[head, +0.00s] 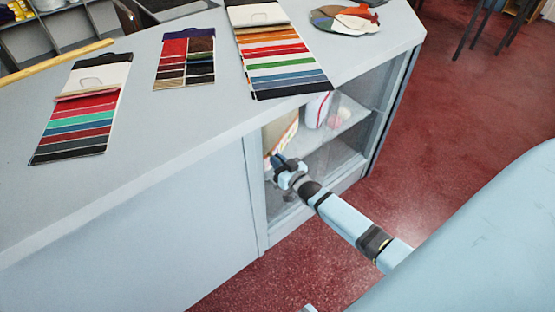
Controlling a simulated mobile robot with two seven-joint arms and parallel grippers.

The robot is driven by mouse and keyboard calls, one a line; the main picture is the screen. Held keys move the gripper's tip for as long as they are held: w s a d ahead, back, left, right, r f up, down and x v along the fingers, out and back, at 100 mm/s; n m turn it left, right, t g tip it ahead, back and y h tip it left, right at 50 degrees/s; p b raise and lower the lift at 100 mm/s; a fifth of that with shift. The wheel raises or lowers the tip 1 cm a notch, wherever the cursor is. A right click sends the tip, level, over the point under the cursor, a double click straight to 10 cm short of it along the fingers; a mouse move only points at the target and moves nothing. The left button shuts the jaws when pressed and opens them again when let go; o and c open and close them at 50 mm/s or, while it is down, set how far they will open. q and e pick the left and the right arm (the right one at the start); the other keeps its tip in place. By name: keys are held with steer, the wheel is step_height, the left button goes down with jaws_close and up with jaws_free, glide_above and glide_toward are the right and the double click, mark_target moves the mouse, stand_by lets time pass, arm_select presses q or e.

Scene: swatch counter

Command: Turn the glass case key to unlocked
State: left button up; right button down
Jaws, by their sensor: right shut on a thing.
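The glass case (323,161) is built into the end of the grey counter, with shelves and several items behind its glass. My right gripper (277,161) comes in from the lower right and reaches the left part of the case front. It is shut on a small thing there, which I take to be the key. The key is hidden by the fingers, so I cannot tell which way it is turned. My left gripper is not in view.
Striped swatch cards (83,112), a smaller swatch card (186,58) and a larger one (278,55) lie on the counter top (190,112). A round colour fan (344,19) lies near the back edge. Red floor (470,110) is open to the right; chair legs stand behind.

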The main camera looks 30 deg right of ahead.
steer(key=shift+n, duration=0.4)
steer(key=c, duration=1.3)
jaws_free()
steer(key=shift+o, duration=0.2)
steer(key=s+d+p, duration=0.1)
steer(key=s, duration=1.2)
steer(key=shift+s, duration=0.4)
